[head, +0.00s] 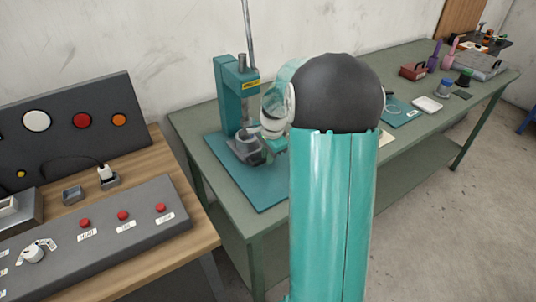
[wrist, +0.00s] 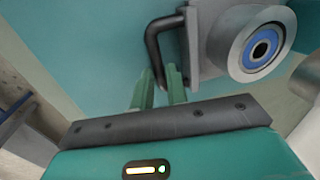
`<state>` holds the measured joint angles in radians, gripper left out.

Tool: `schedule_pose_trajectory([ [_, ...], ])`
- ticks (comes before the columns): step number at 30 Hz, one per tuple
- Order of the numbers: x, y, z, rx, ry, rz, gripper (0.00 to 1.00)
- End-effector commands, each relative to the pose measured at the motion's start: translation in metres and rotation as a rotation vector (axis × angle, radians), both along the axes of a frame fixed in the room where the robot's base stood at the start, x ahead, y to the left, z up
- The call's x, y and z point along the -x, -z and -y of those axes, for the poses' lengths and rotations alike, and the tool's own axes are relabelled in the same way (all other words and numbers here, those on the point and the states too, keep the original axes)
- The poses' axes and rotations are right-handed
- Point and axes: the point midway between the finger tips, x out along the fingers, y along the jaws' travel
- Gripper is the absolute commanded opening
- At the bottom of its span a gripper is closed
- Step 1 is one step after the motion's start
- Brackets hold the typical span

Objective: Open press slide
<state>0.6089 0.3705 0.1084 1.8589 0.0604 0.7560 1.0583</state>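The teal press (head: 230,90) with a metal column stands on the green bench, in the head view. In the wrist view a dark bent handle (wrist: 153,45) juts from a grey block (wrist: 197,45) against a teal surface. A grey cylinder with a blue ring (wrist: 258,47) is right of it. My gripper (wrist: 159,74) has its two green fingers close together, one on each side of the handle's lower part, and looks shut on it. In the head view my arm hides the gripper's fingers and part of the press's right side.
A wooden desk with a grey button panel (head: 100,235) stands at the left front. A dark panel with round lamps (head: 75,130) stands behind it. The green bench (head: 190,130) carries a teal mat (head: 255,190), a white tray (head: 428,104) and a red box (head: 412,71). Clear floor lies at the right.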

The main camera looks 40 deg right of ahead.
Motion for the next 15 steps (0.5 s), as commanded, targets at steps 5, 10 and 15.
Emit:
schedule_pose_trajectory([
  [5, 0.0, 0.0, 0.0, 0.0, 0.0, 0.0, 0.0],
  [10, 0.004, -0.001, 0.0, 0.001, 0.0, 0.0, 0.0],
  [15, 0.033, -0.001, -0.002, 0.001, 0.002, -0.002, 0.0],
])
